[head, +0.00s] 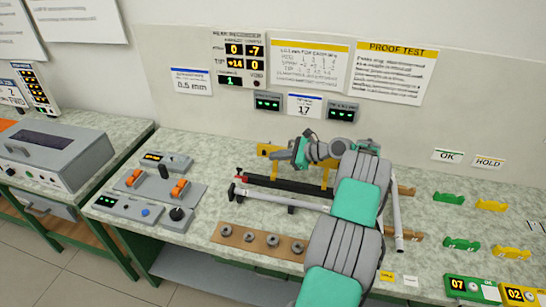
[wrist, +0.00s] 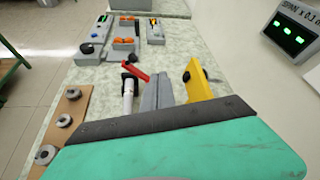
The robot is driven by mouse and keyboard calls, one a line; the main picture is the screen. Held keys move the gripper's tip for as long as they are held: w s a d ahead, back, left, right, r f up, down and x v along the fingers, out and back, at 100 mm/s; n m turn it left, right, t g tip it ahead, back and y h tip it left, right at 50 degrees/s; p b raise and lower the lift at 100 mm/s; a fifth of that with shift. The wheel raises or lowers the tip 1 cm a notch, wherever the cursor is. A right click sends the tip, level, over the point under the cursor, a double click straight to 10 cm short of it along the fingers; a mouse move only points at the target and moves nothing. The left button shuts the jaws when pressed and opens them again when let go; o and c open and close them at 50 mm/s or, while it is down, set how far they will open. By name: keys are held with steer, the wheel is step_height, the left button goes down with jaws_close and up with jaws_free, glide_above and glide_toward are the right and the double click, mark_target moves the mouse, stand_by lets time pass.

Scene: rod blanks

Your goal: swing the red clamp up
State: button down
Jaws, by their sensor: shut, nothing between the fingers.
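The red clamp (head: 240,177) is a small red piece at the left end of the dark rail (head: 285,184) on the bench. In the wrist view the red clamp (wrist: 137,73) is a short slanted bar just beyond the black-ended pale rod (wrist: 128,95). My gripper (head: 277,156) is above and behind the rail, to the right of the red clamp and apart from it. Its fingers are shut and empty. My arm hides the right part of the rail. A teal and dark panel fills the bottom of the wrist view.
A yellow bracket (head: 264,149) stands close behind my gripper. The long pale rod (head: 280,200) lies in front of the rail. A wooden board with several rings (head: 262,240) is at the front. Grey control boxes (head: 153,187) stand to the left.

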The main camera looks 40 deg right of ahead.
steer(key=w+a+r+n+g+h, duration=0.25)
steer(key=a+r+n, duration=0.65)
steer(key=a, duration=0.5)
steer(key=s+a+r+n+g+h, duration=0.15)
steer(key=s+a+r+n, duration=0.3)
steer(key=a, duration=0.55)
steer(key=s+a+n+h, duration=0.1)
steer(key=s+a+n, duration=0.1)
steer(key=s+n, duration=0.2)
steer(key=s+a+f+n+g+h, duration=0.1)
steer(key=s+a+n, duration=0.2)
steer(key=s, duration=0.8)
steer(key=s+a+n+g+h+b, duration=0.1)
steer(key=s+a+n, duration=0.2)
steer(key=s+n, duration=0.2)
steer(key=s, duration=0.3)
steer(key=shift+s+a+f, duration=0.15)
steer(key=shift+a+f, duration=0.05)
